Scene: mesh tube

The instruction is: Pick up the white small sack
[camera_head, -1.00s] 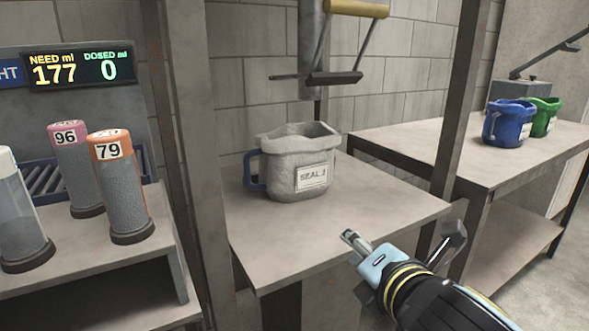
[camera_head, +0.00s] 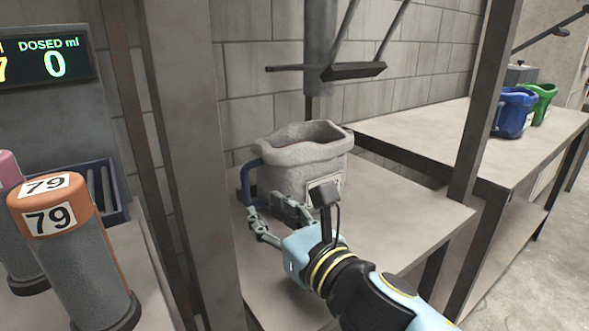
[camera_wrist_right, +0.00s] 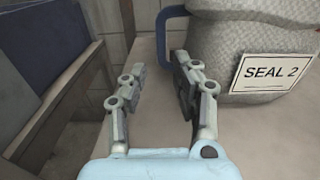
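The white small sack (camera_head: 290,178) is a grey-white textured bag with an open top, standing upright on the middle table. It has a blue handle (camera_head: 248,178) on its left side. In the right wrist view the sack (camera_wrist_right: 225,55) shows at the upper right with a label reading "SEAL 2". My right gripper (camera_head: 263,206) is open at the sack's lower left, by the handle. In the wrist view the handle (camera_wrist_right: 163,35) shows just beyond the fingertips, partly behind the right finger. I cannot tell whether they touch. My left gripper is not in view.
The table (camera_head: 400,220) is bare to the right of the sack. A grey post (camera_head: 190,150) stands at left, another (camera_head: 485,110) at right. Orange-capped (camera_head: 65,250) and pink-capped cylinders stand at left. A blue bag (camera_head: 512,112) and green bag (camera_head: 543,98) are on the right table.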

